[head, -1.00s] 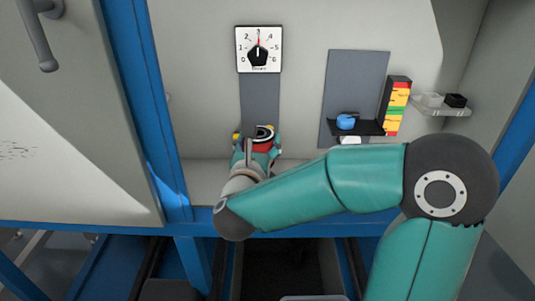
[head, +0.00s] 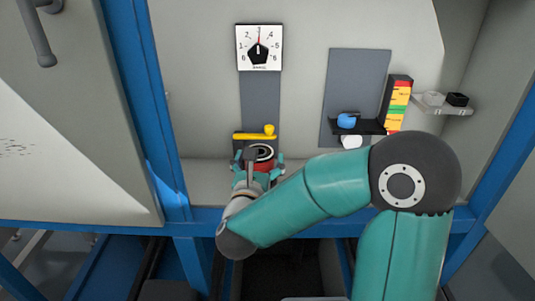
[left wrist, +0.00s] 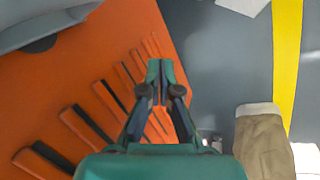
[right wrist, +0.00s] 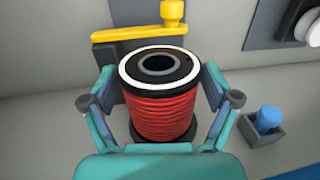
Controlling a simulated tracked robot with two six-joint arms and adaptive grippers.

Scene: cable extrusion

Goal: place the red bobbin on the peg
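The red bobbin (right wrist: 162,112) has a black top flange with a white rim and a dark centre hole. In the head view the bobbin (head: 262,165) and right gripper (head: 259,160) are just below the yellow lever (head: 254,135). I cannot make out the peg. My left gripper (left wrist: 160,70) is shut and empty, fingertips together, above an orange panel; it is not in the head view.
A dial (head: 259,47) is on the wall above. To the right are a black shelf with a blue item (head: 347,121), a white round part (head: 351,142) and a coloured stack (head: 398,103). A blue beam (head: 330,220) runs along the front.

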